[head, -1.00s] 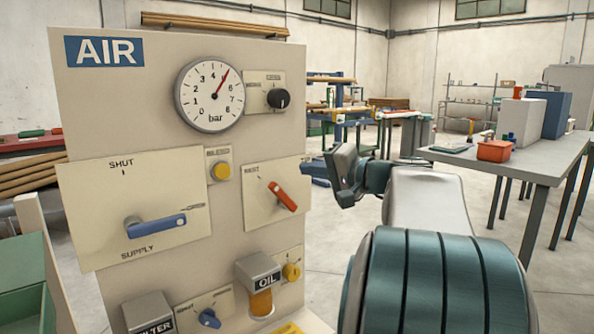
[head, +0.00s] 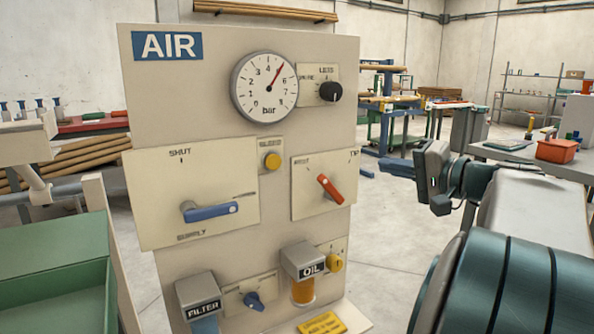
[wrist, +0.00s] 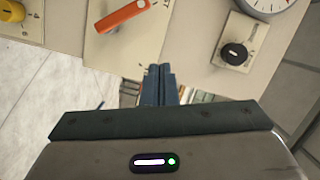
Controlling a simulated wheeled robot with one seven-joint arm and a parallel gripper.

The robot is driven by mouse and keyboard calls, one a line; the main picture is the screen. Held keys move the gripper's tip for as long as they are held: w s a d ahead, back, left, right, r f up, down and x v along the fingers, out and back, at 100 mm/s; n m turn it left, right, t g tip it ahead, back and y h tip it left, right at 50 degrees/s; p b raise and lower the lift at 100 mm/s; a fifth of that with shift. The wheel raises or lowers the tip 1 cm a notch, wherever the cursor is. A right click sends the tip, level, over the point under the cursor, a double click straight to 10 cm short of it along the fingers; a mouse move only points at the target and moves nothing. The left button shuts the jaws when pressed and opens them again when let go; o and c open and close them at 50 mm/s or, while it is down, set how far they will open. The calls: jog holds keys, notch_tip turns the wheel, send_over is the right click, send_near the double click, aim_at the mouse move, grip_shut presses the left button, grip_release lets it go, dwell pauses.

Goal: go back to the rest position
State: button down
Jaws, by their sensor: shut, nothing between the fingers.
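My gripper (head: 388,166) is at the right of the air panel (head: 210,110) in the head view, apart from it. In the wrist view its two blue fingers (wrist: 158,84) are closed together with nothing between them. The panel carries a gauge (head: 265,87) with its needle between 4 and 6, a blue supply handle (head: 210,211) lying level, a tilted red handle (head: 330,189), a yellow button (head: 272,161) and a black knob (head: 330,92). The red handle also shows in the wrist view (wrist: 124,16).
A grey table with a red bin (head: 556,151) stands at the right, behind my arm. A green container (head: 60,270) is at the lower left. A workbench stands at the back. Open floor (head: 385,250) shows between the panel and my arm.

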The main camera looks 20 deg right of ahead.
jog(key=s+a+n+g+p, duration=0.3)
jog(key=a+g+p, duration=0.6)
jog(key=a+p, duration=0.75)
jog(key=s+a+r+n+g+h+p, duration=0.2)
jog(key=s+p, duration=0.4)
jog(key=p, duration=0.3)
jog(key=s+a+r+n+g+h+p, duration=0.1)
jog(key=s+a+r+n+h+p, duration=0.2)
jog(key=p, duration=0.6)
jog(key=s+a+n+h, duration=0.1)
jog(key=s+a, duration=0.1)
jog(key=shift+s+g+h, duration=0.3)
jog(key=shift+s+g, duration=0.05)
jog(key=shift+g, duration=0.05)
jog(key=shift+r, duration=0.1)
